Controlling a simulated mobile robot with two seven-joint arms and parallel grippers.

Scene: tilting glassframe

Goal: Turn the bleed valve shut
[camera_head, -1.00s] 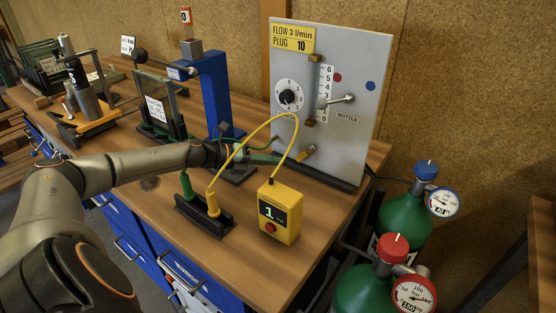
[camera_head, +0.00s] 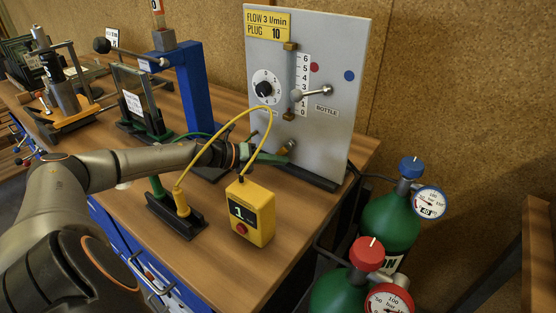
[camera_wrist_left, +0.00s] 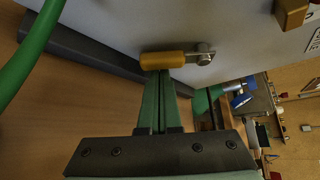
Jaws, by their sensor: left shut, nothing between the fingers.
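The bleed valve is a small yellow lever low on the grey panel (camera_head: 335,70). The lever (camera_head: 287,147) sits near the panel's bottom edge. In the left wrist view the yellow lever (camera_wrist_left: 168,59) extends left from a metal pivot (camera_wrist_left: 204,55). My left gripper (camera_head: 280,159) has its green fingers together, with nothing between them. In the left wrist view the shut fingertips (camera_wrist_left: 158,75) are right at the lever's near side and overlap its edge; I cannot tell whether they touch. My right gripper is not in view.
A yellow meter box (camera_head: 251,212) with a cable stands in front of my left gripper. A black plug holder (camera_head: 175,217) stands to its left. A blue post (camera_head: 190,90) rises behind my arm. Green bottles (camera_head: 390,222) stand right of the bench.

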